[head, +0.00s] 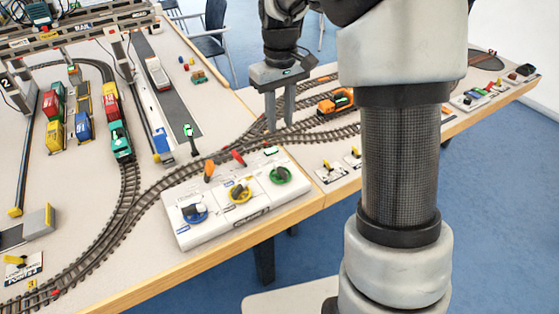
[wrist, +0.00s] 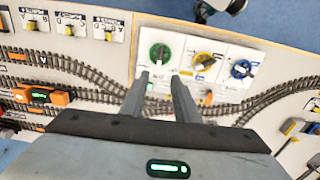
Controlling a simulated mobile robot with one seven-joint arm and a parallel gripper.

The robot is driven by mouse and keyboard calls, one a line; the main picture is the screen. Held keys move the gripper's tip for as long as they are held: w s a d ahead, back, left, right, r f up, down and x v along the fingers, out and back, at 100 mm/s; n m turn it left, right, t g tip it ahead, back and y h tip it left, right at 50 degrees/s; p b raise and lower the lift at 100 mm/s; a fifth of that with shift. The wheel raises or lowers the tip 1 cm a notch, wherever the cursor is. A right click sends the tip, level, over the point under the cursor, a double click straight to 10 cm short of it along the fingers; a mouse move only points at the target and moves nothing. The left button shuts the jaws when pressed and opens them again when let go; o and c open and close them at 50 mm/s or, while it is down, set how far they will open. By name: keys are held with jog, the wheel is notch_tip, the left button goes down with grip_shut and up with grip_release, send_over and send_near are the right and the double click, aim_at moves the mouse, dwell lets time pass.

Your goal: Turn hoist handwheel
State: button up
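A white control box (head: 238,222) at the front table edge carries three handwheels. They are blue (head: 194,212), yellow (head: 239,193) and green (head: 280,175), left to right. I cannot read which label says hoist. In the wrist view the order is reversed: green (wrist: 160,52), yellow (wrist: 204,61), blue (wrist: 240,68). My gripper (head: 280,126) points down above the track behind the box's right end, touching no wheel. Its fingers are apart and empty. In the wrist view my gripper's fingertips (wrist: 160,78) appear just below the green wheel.
An orange lever (head: 208,170) and a red lever (head: 238,157) stand at the box's back edge. Tracks run behind it. An orange locomotive (head: 335,102) stands right of my gripper. A train with a teal locomotive (head: 120,140) and a gantry (head: 75,35) are at left.

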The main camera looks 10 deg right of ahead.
aim_at(280, 168)
notch_tip(280, 168, down, 16)
jog(key=b, duration=0.2)
jog(key=shift+f+b, duration=0.15)
jog(key=shift+b, duration=0.15)
grip_shut()
